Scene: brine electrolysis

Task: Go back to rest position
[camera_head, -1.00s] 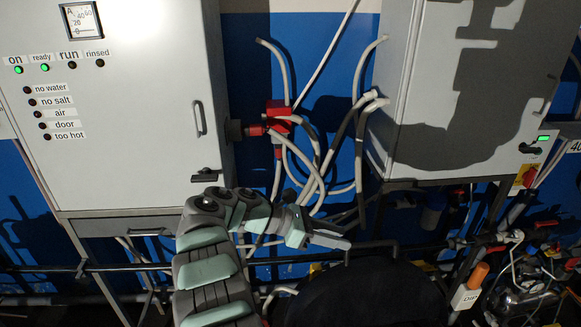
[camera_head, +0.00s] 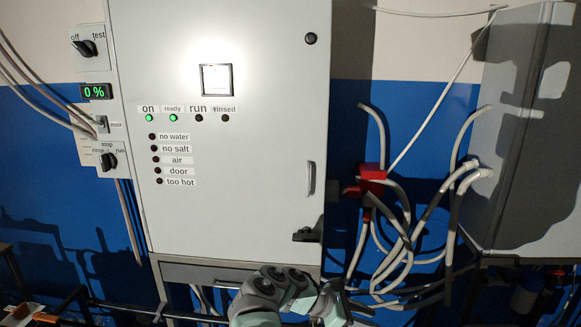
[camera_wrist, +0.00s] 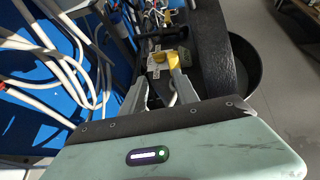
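My gripper (camera_wrist: 172,92) shows in the wrist view with its two grey fingers apart and nothing visibly held between them. Beyond the fingers are a yellow part and a dark round container. In the head view only part of my folded arm shows at the bottom, in front of the lower edge of the grey cabinet (camera_head: 252,150); the fingertips are cut off or too small to tell there. The cabinet door is shut, with the green "on" and "ready" lamps lit.
White hoses (camera_head: 405,235) hang from a red fitting (camera_head: 372,178) right of the cabinet. A second grey cabinet (camera_head: 525,130) stands at the right. Switches and a green "0 %" display (camera_head: 97,91) are at the left. The wrist view shows a black round tub (camera_wrist: 247,68) and grey floor (camera_wrist: 290,85).

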